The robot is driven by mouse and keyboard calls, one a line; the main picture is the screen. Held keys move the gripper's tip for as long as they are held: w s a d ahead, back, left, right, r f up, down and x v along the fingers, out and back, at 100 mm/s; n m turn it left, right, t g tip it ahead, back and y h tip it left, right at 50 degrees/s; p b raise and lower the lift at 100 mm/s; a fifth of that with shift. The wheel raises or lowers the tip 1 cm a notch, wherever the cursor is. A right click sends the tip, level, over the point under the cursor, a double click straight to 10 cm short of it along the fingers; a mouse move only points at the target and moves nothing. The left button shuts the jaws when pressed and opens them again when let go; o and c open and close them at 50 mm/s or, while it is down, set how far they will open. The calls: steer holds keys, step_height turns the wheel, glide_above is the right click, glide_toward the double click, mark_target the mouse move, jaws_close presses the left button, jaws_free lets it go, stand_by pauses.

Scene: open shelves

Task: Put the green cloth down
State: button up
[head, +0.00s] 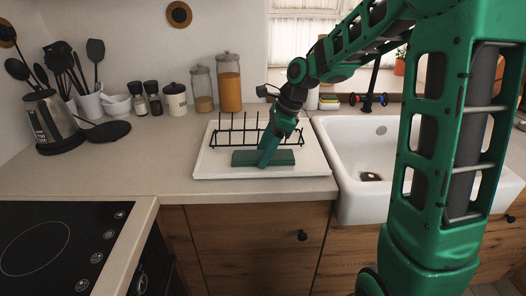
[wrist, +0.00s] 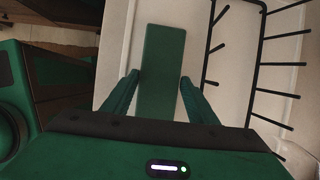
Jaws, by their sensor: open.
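The green cloth (head: 284,158) is a flat, folded dark green rectangle. It lies on the white tray (head: 215,170) near its front edge, in front of the black dish rack (head: 222,137). My gripper (head: 264,162) is low over the cloth. In the wrist view the cloth (wrist: 162,65) runs between the two fingers of my gripper (wrist: 160,84), with a gap on either side. The fingers are open and do not appear to press on it. The cloth's near end is hidden behind the gripper body.
The white sink (head: 350,150) is right of the tray. The rack's prongs (wrist: 285,65) stand close beside the gripper. Jars (head: 229,85), a kettle (head: 58,122) and a black pan (head: 105,131) stand left along the back. The counter (head: 150,165) left of the tray is clear.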

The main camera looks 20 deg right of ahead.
steer(key=shift+s+f, duration=0.35)
steer(key=shift+f, duration=0.25)
steer(key=shift+w+d+r, duration=0.2)
steer(key=shift+w+r, duration=0.15)
steer(key=shift+r, duration=0.1)
steer(key=v, duration=1.2)
steer(key=s+d+f+n+h, duration=0.1)
steer(key=s+d+f+n, duration=0.2)
steer(key=s, duration=0.7)
steer(key=s+d+f+n+g+h, duration=0.1)
steer(key=s+d+f+n, duration=0.3)
steer(key=s+n, duration=0.3)
steer(key=s+d+f+n+h, duration=0.2)
steer(key=s+d+n, duration=0.3)
steer(key=s, duration=0.7)
steer(key=shift+s+f+g, duration=0.3)
steer(key=shift+s+f, duration=0.1)
steer(key=shift+f, duration=0.25)
steer(key=shift+w, duration=0.15)
steer(key=shift+w+f, duration=0.25)
steer(key=shift+w, duration=0.2)
